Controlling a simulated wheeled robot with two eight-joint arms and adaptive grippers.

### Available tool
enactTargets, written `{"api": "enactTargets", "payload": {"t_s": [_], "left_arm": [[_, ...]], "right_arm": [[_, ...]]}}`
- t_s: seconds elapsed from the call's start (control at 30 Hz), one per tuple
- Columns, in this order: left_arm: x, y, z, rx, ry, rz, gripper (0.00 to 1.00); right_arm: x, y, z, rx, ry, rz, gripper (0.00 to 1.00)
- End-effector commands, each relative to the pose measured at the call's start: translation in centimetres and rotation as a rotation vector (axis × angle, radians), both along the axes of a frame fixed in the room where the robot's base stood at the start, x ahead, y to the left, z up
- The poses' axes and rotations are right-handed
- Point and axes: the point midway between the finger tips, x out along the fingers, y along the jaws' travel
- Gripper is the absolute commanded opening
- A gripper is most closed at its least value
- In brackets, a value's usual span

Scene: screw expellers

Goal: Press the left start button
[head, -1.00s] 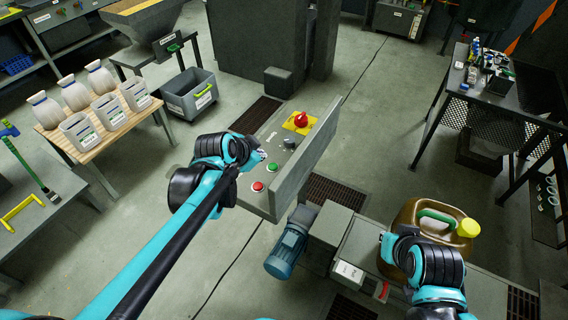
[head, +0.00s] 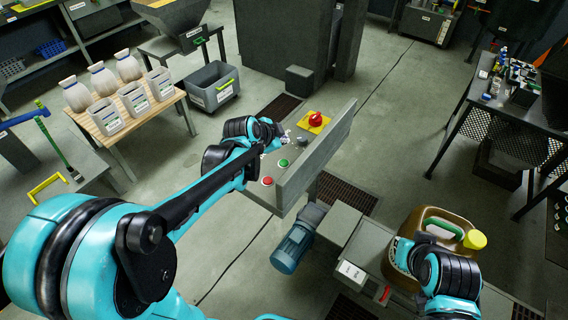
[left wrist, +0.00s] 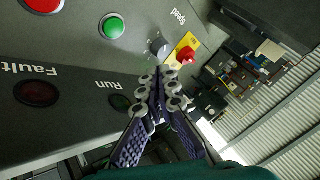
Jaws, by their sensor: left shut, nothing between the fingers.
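The control panel (head: 262,192) stands mid-picture in the head view, with a green button (head: 283,163) and a red button (head: 267,181). The left wrist view shows the same green button (left wrist: 112,27), unlabelled in what I see, and part of the red button (left wrist: 43,5). My left gripper (head: 284,139) is shut and empty, over the panel's far left edge beyond the green button. In the left wrist view its fingertips (left wrist: 160,90) are below the speed knob (left wrist: 155,46), apart from the green button. My right gripper (head: 400,258) is at the brown jug (head: 418,222); its fingers are hidden.
A red emergency knob (head: 316,118) on a yellow plate sits at the panel's far end. An upright grey plate (head: 318,155) borders its right side. Dark Fault (left wrist: 36,93) and Run (left wrist: 120,102) lamps show too. A blue motor (head: 293,248) is below the panel.

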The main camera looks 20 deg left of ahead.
Motion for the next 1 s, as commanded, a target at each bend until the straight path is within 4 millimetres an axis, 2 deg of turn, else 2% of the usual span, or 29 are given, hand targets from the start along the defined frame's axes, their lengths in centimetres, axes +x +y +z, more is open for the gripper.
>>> {"api": "enactTargets", "payload": {"t_s": [0.5, 0.67, 1.0], "left_arm": [[0.0, 0.0, -7.1, 0.000, 0.000, 0.000, 0.00], [0.0, 0.0, -8.0, 0.000, 0.000, 0.000, 0.00], [0.0, 0.0, -7.9, 0.000, 0.000, 0.000, 0.00]], "right_arm": [[0.0, 0.0, -5.9, 0.000, 0.000, 0.000, 0.00], [0.0, 0.0, -6.5, 0.000, 0.000, 0.000, 0.00], [0.0, 0.0, -6.4, 0.000, 0.000, 0.000, 0.00]]}}
